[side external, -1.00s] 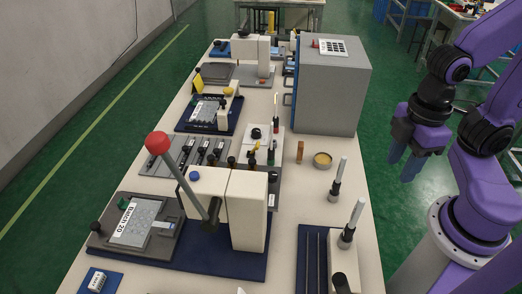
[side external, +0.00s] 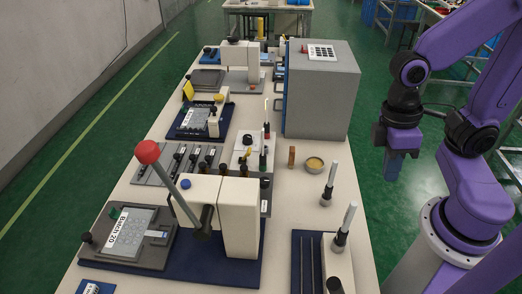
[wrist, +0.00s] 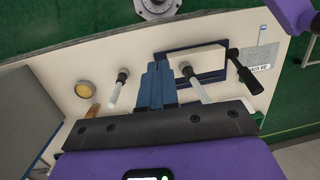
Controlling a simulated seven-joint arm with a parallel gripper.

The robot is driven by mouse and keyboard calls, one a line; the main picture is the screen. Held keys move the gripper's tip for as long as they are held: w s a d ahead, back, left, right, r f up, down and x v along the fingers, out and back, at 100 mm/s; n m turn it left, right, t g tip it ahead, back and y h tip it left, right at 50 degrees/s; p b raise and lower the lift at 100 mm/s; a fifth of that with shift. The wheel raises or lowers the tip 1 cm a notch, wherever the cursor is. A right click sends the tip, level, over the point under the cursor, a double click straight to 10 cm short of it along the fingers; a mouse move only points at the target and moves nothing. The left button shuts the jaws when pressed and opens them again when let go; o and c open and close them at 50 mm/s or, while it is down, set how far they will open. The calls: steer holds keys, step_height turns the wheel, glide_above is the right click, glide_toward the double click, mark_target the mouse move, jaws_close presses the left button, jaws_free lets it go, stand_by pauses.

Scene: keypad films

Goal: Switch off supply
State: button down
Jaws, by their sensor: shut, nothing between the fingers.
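My gripper (side external: 390,178) hangs in the air to the right of the bench in the side external view, above the green floor. Its blue fingers are shut and empty, and they also show in the wrist view (wrist: 157,68). No part is clearly labelled as the supply. A pale control unit (side external: 243,140) with a black knob and small coloured levers stands mid-bench, left of my gripper and apart from it. A large grey cabinet (side external: 322,92) with a blue front edge and a keypad-like panel (side external: 322,51) on top stands behind it.
A press with a red-ball lever (side external: 147,152) stands at the front left. Two white-handled tools (side external: 331,184) (side external: 346,224) stand upright on the right, near a round yellow-filled dish (side external: 314,164) and a small brown block (side external: 292,156). Some bare bench lies between them.

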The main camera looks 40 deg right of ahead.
steer(key=w+a+f+m+g+y, duration=0.1)
steer(key=w+a+m+g+y, duration=0.25)
steer(key=m, duration=0.45)
steer(key=w+a+f+m+g+y, duration=0.25)
steer(key=m+g+y, duration=0.2)
steer(key=m, duration=0.35)
steer(key=m+t+y, duration=0.3)
steer(key=m+t, duration=1.7)
glide_toward(246, 155)
steer(key=d, duration=0.1)
steer(key=s+d, duration=0.1)
steer(key=d, duration=0.1)
steer(key=s+d, duration=0.1)
steer(key=shift+s+d+r, duration=0.25)
steer(key=shift+d, duration=0.05)
steer(key=shift+a, duration=0.1)
steer(key=x, duration=1)
steer(key=shift+w, duration=0.1)
